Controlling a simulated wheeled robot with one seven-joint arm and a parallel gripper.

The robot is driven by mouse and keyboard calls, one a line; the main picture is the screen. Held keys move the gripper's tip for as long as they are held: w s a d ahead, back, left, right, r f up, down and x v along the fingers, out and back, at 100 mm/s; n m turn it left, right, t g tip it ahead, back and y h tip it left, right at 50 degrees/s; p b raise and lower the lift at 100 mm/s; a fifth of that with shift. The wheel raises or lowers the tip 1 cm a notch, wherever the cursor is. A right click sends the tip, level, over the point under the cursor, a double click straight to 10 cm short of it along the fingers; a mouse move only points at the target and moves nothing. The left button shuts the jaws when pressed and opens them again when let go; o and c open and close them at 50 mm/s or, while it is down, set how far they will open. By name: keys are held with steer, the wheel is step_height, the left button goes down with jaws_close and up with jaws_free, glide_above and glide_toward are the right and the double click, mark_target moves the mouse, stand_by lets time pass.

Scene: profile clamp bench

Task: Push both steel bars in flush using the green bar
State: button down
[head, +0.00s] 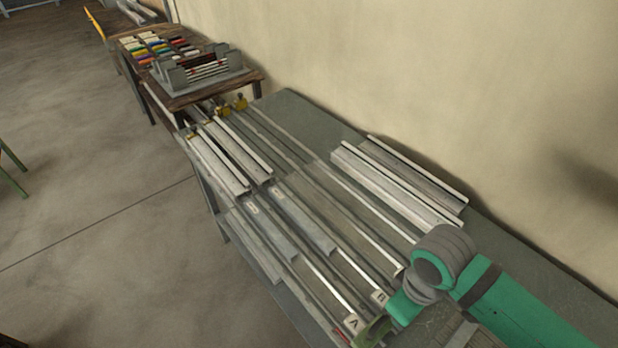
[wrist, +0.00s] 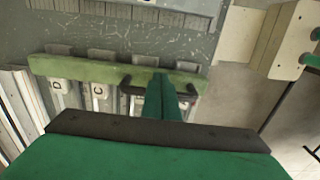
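The olive-green bar (wrist: 85,70) lies crosswise over the channel ends in the wrist view, near labels D (wrist: 59,86) and C (wrist: 98,90). Part of it shows at the bottom of the head view (head: 372,332), near labels A (head: 352,322) and B (head: 380,297). My wrist hides the other labels, and flushness cannot be judged.
Pale profiles (head: 395,185) lie along the wall side of the bench. A wooden table (head: 185,97) with coloured pieces and a grey rack (head: 205,70) stands beyond. A cream block (wrist: 290,40) with green knobs is right of the bar.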

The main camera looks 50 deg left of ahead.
steer(key=w+a, duration=0.3)
steer(key=a, duration=4.4)
steer(key=shift+w, duration=0.15)
stand_by(2.6)
steer(key=shift+w+a, duration=0.15)
steer(key=shift+a, duration=0.05)
stand_by(0.3)
